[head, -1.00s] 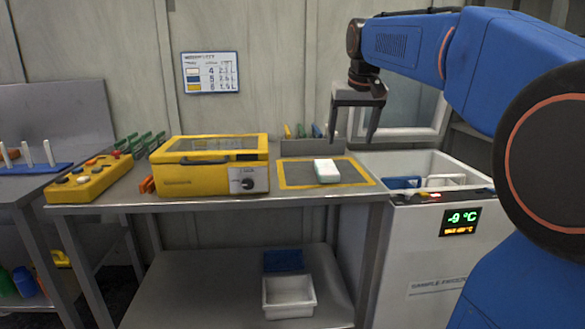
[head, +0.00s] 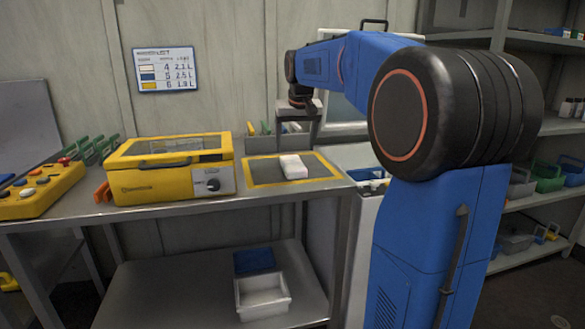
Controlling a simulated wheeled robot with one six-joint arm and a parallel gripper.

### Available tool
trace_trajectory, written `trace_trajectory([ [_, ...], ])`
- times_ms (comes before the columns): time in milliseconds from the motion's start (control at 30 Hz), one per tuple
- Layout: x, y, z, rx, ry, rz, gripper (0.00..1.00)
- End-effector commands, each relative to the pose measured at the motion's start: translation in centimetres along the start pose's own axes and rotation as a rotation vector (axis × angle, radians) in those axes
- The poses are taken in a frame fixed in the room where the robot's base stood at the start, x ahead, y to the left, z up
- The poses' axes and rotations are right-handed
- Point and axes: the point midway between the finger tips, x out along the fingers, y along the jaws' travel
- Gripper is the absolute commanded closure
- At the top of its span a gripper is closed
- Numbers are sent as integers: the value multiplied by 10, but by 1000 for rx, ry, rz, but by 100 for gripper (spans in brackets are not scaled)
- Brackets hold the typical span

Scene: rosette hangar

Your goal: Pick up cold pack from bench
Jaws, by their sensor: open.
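A white block (head: 293,167), which looks like the cold pack, lies flat on a dark mat with a yellow border (head: 262,183) on the bench (head: 180,208). My gripper (head: 297,136) points down with its jaws apart and nothing seen between them. In the picture it is just above and behind the white block, apart from it. Its height and depth over the bench are hard to tell. The right finger shows best; the left one blends into the rack behind.
A yellow lidded box (head: 170,185) stands left of the mat. A rack (head: 262,143) stands behind it. A freezer (head: 364,215), partly hidden by my arm, adjoins the bench on the right. A white bin (head: 262,308) sits on the lower shelf. Shelving (head: 545,125) is at the right.

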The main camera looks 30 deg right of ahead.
Motion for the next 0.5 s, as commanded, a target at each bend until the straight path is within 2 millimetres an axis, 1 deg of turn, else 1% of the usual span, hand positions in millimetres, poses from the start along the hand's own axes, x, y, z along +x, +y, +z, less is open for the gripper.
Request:
trace_trajectory([
  [33,6,0,0,0,-1,0,25],
  [100,11,0,0,0,1,0,25],
  [367,24,0,1,0,-1,0,25],
  [500,40,-2,2,0,-2,0,25],
])
